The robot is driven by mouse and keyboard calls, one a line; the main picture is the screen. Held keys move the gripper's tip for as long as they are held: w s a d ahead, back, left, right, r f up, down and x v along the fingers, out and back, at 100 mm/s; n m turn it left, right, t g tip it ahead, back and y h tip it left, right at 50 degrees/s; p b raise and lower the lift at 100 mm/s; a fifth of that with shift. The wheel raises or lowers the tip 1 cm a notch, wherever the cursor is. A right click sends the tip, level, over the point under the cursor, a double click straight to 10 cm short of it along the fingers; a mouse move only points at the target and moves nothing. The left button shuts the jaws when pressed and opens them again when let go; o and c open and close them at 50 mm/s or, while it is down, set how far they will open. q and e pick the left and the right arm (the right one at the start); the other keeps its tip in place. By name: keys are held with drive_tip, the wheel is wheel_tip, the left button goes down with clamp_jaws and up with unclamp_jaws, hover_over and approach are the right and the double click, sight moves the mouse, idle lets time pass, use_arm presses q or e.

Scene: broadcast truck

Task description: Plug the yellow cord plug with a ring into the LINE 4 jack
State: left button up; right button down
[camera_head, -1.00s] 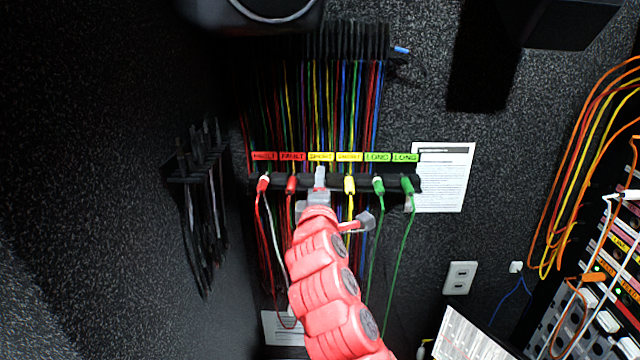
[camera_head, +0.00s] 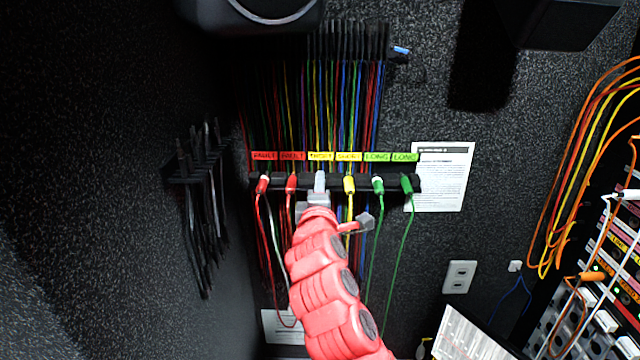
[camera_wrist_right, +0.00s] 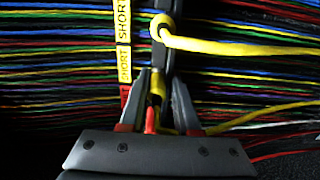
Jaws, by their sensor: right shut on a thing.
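My right gripper (camera_head: 319,184) is at the rack under the left of the two yellow SHORT labels (camera_head: 320,157). In the right wrist view its fingers (camera_wrist_right: 163,90) are shut on a yellow plug (camera_wrist_right: 157,84), which they hide in the head view. I cannot make out a ring on this plug. The other yellow plug (camera_head: 349,185) hangs just to its right, apart from the fingers; its cord bends away in the right wrist view (camera_wrist_right: 162,27). The LINE 4 jack cannot be picked out; part of a jack panel (camera_head: 617,250) shows at the right edge. My left gripper is out of view.
Red plugs (camera_head: 291,184) hang left on the dark rack bar (camera_head: 333,182), green plugs (camera_head: 407,184) right. Many coloured cords (camera_head: 350,100) hang close behind. Orange and yellow cables (camera_head: 560,170) loop near the panel. A laptop-like white sheet or screen (camera_head: 468,338) is below.

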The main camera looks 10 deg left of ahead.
drive_tip(key=shift+d+r, duration=0.1)
drive_tip(key=shift+r, duration=0.65)
drive_tip(key=c, duration=1)
unclamp_jaws()
drive_tip(key=o, duration=1)
drive_tip(key=shift+f, duration=0.45)
drive_tip(key=shift+s+f+b, duration=0.15)
drive_tip(key=shift+s+b, duration=0.2)
drive_tip(key=b+v, duration=0.9)
drive_tip(key=v, duration=0.7)
drive_tip(key=shift+s, duration=0.35)
